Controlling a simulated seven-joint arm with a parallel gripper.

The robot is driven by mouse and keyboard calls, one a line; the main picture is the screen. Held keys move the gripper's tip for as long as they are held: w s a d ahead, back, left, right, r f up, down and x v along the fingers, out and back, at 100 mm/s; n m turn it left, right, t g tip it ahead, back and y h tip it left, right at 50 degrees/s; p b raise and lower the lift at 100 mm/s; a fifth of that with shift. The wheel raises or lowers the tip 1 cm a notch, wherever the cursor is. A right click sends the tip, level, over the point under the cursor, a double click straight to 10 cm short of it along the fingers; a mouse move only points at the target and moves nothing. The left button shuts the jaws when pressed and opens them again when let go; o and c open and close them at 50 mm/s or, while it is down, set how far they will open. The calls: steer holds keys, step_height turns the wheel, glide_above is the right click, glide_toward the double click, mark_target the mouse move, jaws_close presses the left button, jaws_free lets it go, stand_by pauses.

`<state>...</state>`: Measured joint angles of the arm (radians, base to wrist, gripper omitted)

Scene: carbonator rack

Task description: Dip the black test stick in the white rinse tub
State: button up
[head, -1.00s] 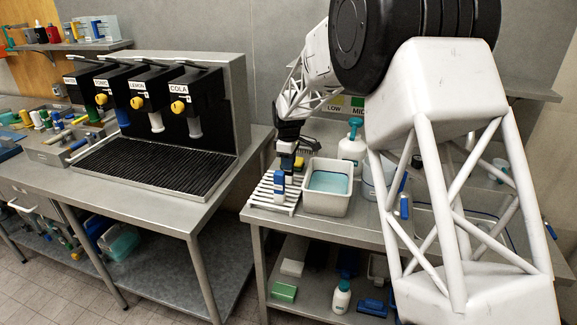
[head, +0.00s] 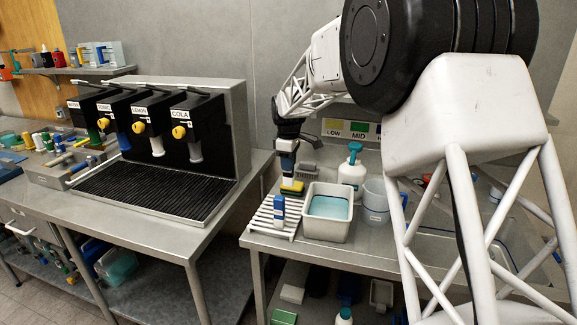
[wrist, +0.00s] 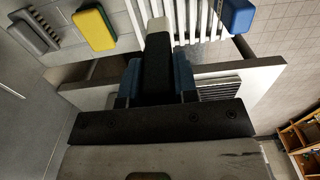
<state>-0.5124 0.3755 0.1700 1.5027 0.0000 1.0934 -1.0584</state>
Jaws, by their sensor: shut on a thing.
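My gripper (head: 288,165) is above the white slatted rack, left of the white rinse tub, and apart from the tub. In the wrist view my gripper's blue fingers (wrist: 157,82) are shut on the black test stick (wrist: 157,60), which ends in a pale tip. In the head view the stick is too small and dark to make out clearly. The white rinse tub (head: 325,231) stands right of the rack, open at the top, with pale blue liquid inside. The tub is not visible in the wrist view.
A grey brush (head: 308,169) lies behind. A white pump bottle (head: 352,172) and a clear jug (head: 375,200) stand behind and right of the tub.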

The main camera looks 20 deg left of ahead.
steer(key=shift+d, duration=0.1)
stand_by(0.4)
steer(key=d+r, duration=0.3)
steer(key=d, duration=1.1)
steer(key=shift+n, duration=0.4)
steer(key=shift+s+d, duration=0.1)
steer(key=shift+f, duration=0.2)
steer(key=shift+f, duration=6.9)
step_height(320, 180, up, 9)
